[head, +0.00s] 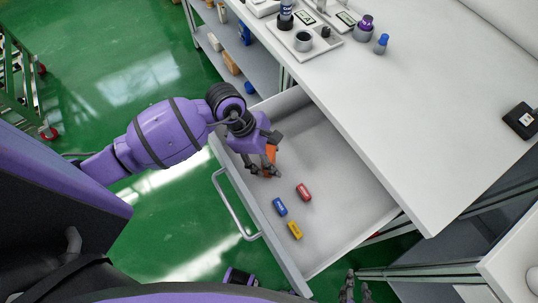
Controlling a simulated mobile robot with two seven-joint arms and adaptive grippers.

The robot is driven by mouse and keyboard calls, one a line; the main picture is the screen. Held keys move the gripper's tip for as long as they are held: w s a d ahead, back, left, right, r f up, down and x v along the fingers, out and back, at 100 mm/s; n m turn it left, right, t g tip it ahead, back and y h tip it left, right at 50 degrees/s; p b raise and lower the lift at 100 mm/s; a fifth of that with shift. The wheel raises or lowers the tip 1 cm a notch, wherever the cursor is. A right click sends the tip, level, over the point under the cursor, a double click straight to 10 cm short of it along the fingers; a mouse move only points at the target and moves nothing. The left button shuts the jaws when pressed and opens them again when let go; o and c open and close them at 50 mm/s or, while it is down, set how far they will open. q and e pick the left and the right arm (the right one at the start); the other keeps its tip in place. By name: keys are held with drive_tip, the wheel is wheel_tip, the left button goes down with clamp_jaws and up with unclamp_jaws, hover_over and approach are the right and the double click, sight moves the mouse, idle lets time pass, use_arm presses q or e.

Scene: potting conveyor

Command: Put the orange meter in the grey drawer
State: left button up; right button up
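The orange meter (270,155) is at my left gripper (264,171), whose arm comes in from the left over the grey drawer (345,175). The gripper's fingers are around the meter, and its housing hides part of it. The meter is inside the drawer's outline, near its handle side; I cannot tell whether it touches the drawer floor. The drawer is pulled out from under the white worktop. My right gripper (356,290) shows at the bottom edge, outside the drawer, with its fingers apart and nothing between them.
A red block (303,192), a blue block (280,207) and a yellow block (295,230) lie in the drawer. Its handle (232,208) faces lower left. The worktop (415,105) carries a tray (305,45), small bottles and a black device (521,121). The drawer's right part is clear.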

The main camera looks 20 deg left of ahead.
use_arm(q)
drive_tip(key=shift+o, duration=0.3)
drive_tip(key=v, duration=1.2)
drive_tip(key=shift+r, duration=0.2)
drive_tip(key=shift+d, duration=0.15)
